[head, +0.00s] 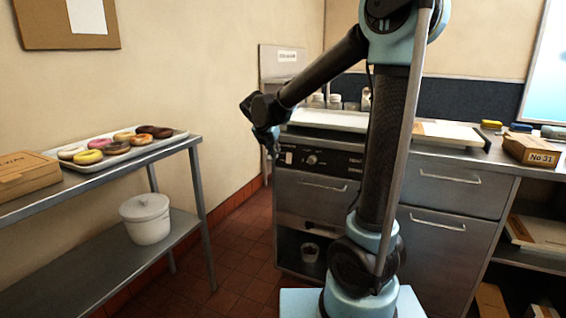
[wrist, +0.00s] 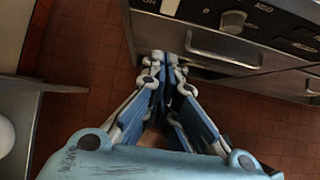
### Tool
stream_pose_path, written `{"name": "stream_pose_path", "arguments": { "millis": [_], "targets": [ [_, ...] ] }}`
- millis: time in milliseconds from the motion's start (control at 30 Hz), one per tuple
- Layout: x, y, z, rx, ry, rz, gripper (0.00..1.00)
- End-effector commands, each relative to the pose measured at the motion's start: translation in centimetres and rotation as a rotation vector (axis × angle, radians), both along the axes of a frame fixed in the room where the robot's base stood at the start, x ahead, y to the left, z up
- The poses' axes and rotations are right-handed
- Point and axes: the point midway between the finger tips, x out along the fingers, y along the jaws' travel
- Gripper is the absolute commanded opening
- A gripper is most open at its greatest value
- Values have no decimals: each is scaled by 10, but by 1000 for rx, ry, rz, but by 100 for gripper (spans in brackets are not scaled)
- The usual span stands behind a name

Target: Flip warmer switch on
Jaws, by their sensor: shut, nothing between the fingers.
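The warmer's dark control panel (head: 322,160) is on the front of the metal counter unit. A small pale switch (head: 289,157) sits at its left end, left of a round knob (head: 311,160). In the wrist view, a pale piece that looks like the switch (wrist: 170,6) is at the top edge, partly cut off, with the knob (wrist: 233,20) to its right. Whether the switch is on or off cannot be told. My gripper (head: 274,152) is just left of the panel; in the wrist view my gripper (wrist: 168,62) is shut and empty, its tips below the panel, apparently apart from the switch.
A drawer handle (wrist: 222,47) juts out right of my fingertips. A steel table (head: 200,150) at left carries a donut tray (head: 185,136) and a cardboard box (head: 25,176). A lidded white pot (head: 147,220) stands on its lower shelf. Open tiled floor (head: 235,262) lies between.

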Motion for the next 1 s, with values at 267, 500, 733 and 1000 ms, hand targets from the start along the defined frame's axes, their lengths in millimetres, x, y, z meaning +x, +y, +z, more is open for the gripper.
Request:
{"name": "stream_pose_path", "arguments": {
  "millis": [267,500,733,1000],
  "targets": [
    [1,0,-2,0,-1,-1,0],
    [15,-7,-22,0,-2,-2,0],
    [34,-15,-50,0,-1,-2,0],
    [54,-25,-82,1,-1,-2,0]
  ]
}}
